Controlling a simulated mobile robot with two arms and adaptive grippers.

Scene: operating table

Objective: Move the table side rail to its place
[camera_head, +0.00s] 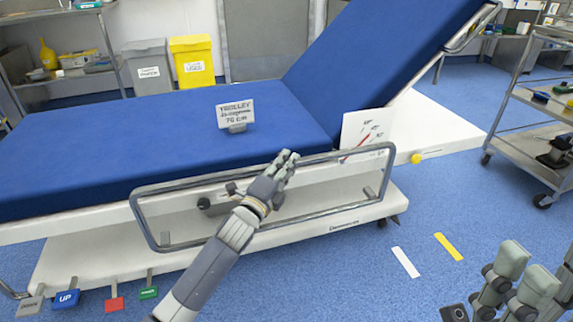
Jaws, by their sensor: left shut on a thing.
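The side rail (148,228) is a long grey metal loop along the near side of the blue operating table (120,135). Its upper bar stands near the mattress edge and its lower bar hangs in front of the white base. My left gripper (287,157) is shut on the rail's upper bar, right of its middle, and hides a short part of it. A dark knob (204,203) shows inside the loop. My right gripper (526,268) is at the lower right, away from the rail; its opening is unclear.
A sign (236,113) stands on the mattress and a marked white card (366,131) stands by the rail's right end. Coloured pedals (66,299) are at the lower left. A metal cart (528,145) is at right. Floor strips (405,262) lie on clear floor.

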